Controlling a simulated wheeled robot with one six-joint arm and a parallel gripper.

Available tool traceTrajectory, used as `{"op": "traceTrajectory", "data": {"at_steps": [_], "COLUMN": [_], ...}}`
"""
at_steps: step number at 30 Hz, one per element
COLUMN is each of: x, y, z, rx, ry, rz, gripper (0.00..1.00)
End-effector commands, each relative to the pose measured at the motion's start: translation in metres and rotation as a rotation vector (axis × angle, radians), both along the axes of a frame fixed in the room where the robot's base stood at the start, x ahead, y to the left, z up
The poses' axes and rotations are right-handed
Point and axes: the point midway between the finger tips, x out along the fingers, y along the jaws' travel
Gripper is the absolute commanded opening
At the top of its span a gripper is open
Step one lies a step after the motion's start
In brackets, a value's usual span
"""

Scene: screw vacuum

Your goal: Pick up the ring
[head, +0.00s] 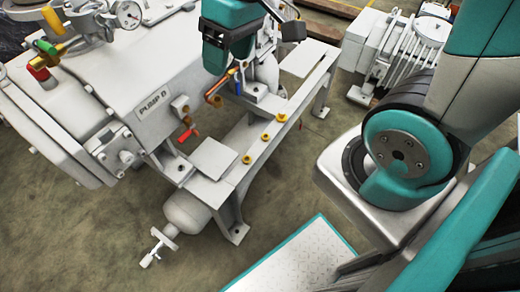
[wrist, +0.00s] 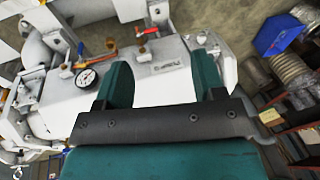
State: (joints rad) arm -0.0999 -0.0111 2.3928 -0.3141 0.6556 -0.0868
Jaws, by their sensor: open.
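Three small yellow ring-like pieces sit in a row on the grey bench beside the pump: one at the far end (head: 281,117), one in the middle (head: 265,137) and one at the near end (head: 246,158). I cannot tell which one is the task's ring. My gripper (head: 219,65) is above and beyond the pieces, near the pump's pipe fittings. In the wrist view its two teal fingers stand wide apart with nothing held between them (wrist: 163,75). No yellow piece can be made out clearly in the wrist view.
The white pump housing (head: 150,75) stands left of the bench (head: 232,172). Copper and red-handled fittings (head: 187,135) stick out near the bench. A gauge (wrist: 87,78) is on the pump. A ribbed motor (head: 405,45) stands behind at right. Open floor lies in front.

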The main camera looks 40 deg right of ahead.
Motion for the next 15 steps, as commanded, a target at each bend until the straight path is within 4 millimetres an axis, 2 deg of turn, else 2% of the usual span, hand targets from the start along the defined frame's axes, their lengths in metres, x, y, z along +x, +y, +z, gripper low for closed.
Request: {"op": "traceTrajectory", "data": {"at_steps": [1, 6, 9, 12, 15], "x": [0.021, 0.077, 0.096, 0.107, 0.113], "y": [-0.017, -0.08, -0.115, -0.144, -0.162], "z": [-0.06, -0.173, -0.23, -0.272, -0.299], "rx": [-0.025, -0.115, -0.164, -0.201, -0.227], "ry": [0.017, 0.043, 0.062, 0.078, 0.089], "rz": [-0.05, -0.191, -0.254, -0.298, -0.325], "gripper": [0.63, 0.63, 0.63, 0.63, 0.63]}}
